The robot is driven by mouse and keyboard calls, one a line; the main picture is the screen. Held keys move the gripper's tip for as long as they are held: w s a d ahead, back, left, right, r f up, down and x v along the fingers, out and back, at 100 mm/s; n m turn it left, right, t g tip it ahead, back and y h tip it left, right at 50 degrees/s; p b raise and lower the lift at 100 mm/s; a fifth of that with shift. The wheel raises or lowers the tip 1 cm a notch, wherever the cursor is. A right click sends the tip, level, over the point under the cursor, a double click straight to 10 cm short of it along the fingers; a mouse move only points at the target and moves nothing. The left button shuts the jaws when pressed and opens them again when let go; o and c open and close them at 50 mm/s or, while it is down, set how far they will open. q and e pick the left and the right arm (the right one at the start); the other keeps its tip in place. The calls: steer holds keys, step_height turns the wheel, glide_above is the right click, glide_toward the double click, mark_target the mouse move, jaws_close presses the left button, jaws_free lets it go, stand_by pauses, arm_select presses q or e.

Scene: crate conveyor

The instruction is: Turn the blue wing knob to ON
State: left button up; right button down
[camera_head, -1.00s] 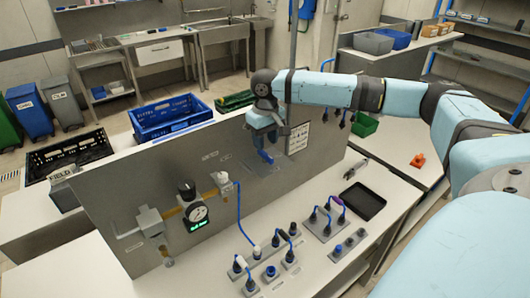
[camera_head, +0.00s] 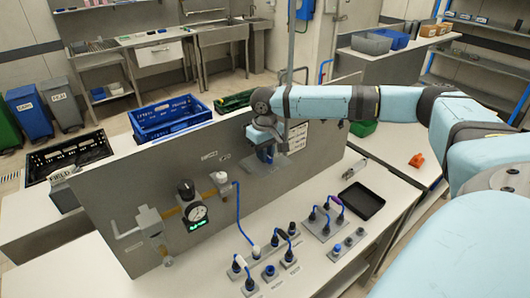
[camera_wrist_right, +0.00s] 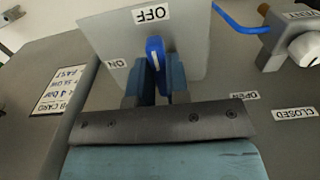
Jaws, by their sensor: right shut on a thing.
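The blue wing knob (camera_wrist_right: 155,48) sits on a light grey plate (camera_wrist_right: 195,50) on the upright panel. In the right wrist view the labels appear upside down. The knob's far end lies beside the OFF label (camera_wrist_right: 152,14). The ON label (camera_wrist_right: 118,63) is to its left. My right gripper (camera_wrist_right: 157,80) is shut on the knob, one finger on each side. In the head view the right gripper (camera_head: 267,150) is at the panel's right part and mostly hides the knob. My left gripper is in no view.
A valve with a white handle (camera_wrist_right: 305,48) and a VENT label is near the plate. A gauge (camera_head: 196,213) is farther left on the panel. Sockets with blue cables (camera_head: 262,258) and a black tray (camera_head: 361,200) occupy the bench below.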

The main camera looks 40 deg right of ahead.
steer(key=shift+n, duration=0.4)
steer(key=n, duration=0.7)
steer(key=shift+d+n, duration=0.1)
steer(key=shift+n, duration=0.2)
steer(key=n, duration=0.4)
steer(key=shift+w+n, duration=0.15)
steer(key=shift+n, duration=1.75)
steer(key=shift+f, duration=0.1)
